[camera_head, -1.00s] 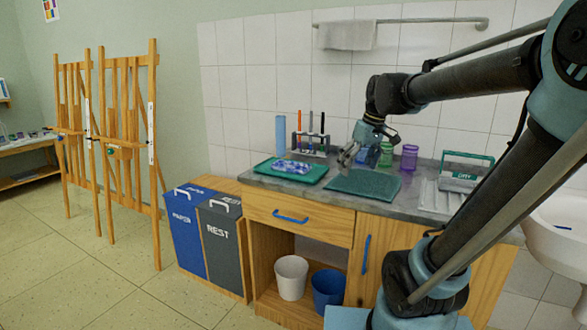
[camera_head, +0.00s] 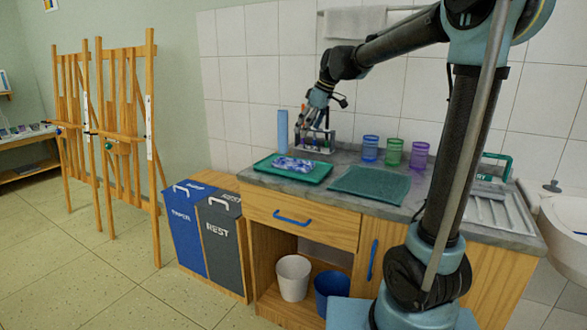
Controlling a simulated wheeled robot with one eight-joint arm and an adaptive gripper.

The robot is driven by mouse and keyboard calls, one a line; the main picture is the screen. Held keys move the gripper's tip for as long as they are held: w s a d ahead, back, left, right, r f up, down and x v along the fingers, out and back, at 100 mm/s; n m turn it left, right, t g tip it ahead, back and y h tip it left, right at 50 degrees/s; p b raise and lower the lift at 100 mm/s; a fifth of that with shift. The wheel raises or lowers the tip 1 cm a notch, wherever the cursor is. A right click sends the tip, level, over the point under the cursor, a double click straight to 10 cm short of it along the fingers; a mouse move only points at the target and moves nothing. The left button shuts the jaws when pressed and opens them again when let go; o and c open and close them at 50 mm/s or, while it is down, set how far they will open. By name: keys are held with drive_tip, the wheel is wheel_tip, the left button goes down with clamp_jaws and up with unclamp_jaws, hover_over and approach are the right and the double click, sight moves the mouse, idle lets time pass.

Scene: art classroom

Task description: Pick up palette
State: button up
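A flat blue-and-white patterned piece (camera_head: 293,164), which looks like the palette, lies on a green tray (camera_head: 262,168) at the left end of the counter. My gripper (camera_head: 308,130) points down above and slightly behind the palette, in front of the brush rack. Its fingers look spread and hold nothing. A clear gap shows between the fingertips and the palette.
A brush rack (camera_head: 318,142) and a blue cylinder (camera_head: 282,131) stand behind the tray. A dark green mat (camera_head: 370,185) lies to the right. Blue (camera_head: 370,148), green (camera_head: 393,152) and purple (camera_head: 419,155) cups stand behind it. A sink (camera_head: 560,225) is far right.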

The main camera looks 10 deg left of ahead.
approach(293, 165)
drive_tip(key=shift+w+a+f, duration=0.25)
drive_tip(key=shift+a+f, duration=0.1)
drive_tip(key=shift+f, duration=0.2)
drive_tip(key=shift+s+x, duration=0.2)
drive_tip(key=shift+x, duration=1.25)
drive_tip(key=shift+s+x, duration=0.2)
drive_tip(key=shift+x, duration=1.25)
drive_tip(key=shift+d, duration=0.25)
drive_tip(key=c, duration=1.1)
